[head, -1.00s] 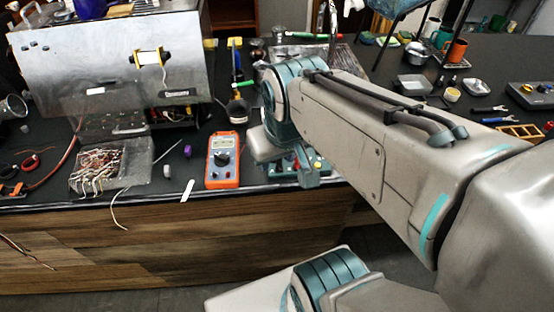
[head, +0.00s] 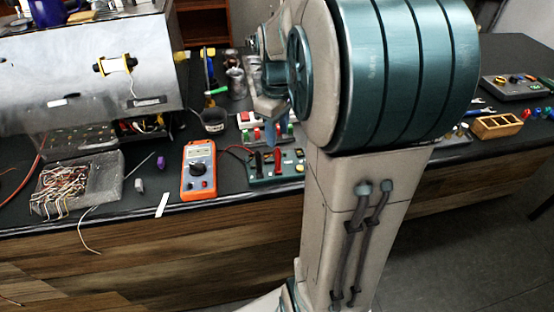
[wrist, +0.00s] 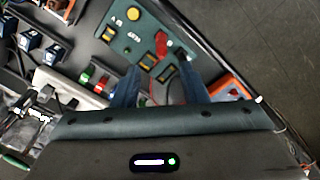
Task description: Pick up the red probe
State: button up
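The red probe (head: 277,158) stands on a small green panel (head: 262,180) near the front edge of the bench. In the wrist view the red probe (wrist: 162,44) shows on the green panel (wrist: 122,30), just beyond my fingertips and roughly in line with the space between them. My gripper (wrist: 158,70) is open, with its two dark blue fingers apart and nothing seen between them. In the head view my gripper (head: 277,135) is above and behind the panel, partly hidden by my arm.
An orange multimeter (head: 199,170) lies left of the panel, with a red lead running towards it. A white block with red and green parts (head: 249,120) is behind the panel. A steel brewer body (head: 60,75) and a tray of wires (head: 115,180) are further left.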

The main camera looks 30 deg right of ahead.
aim_at(278, 150)
notch_tip(278, 150, down, 4)
jog(key=shift+r, duration=0.2)
jog(key=shift+s+f+p, duration=0.2)
jog(key=shift+f+p, duration=0.25)
jog(key=shift+f, duration=2.25)
grip_shut()
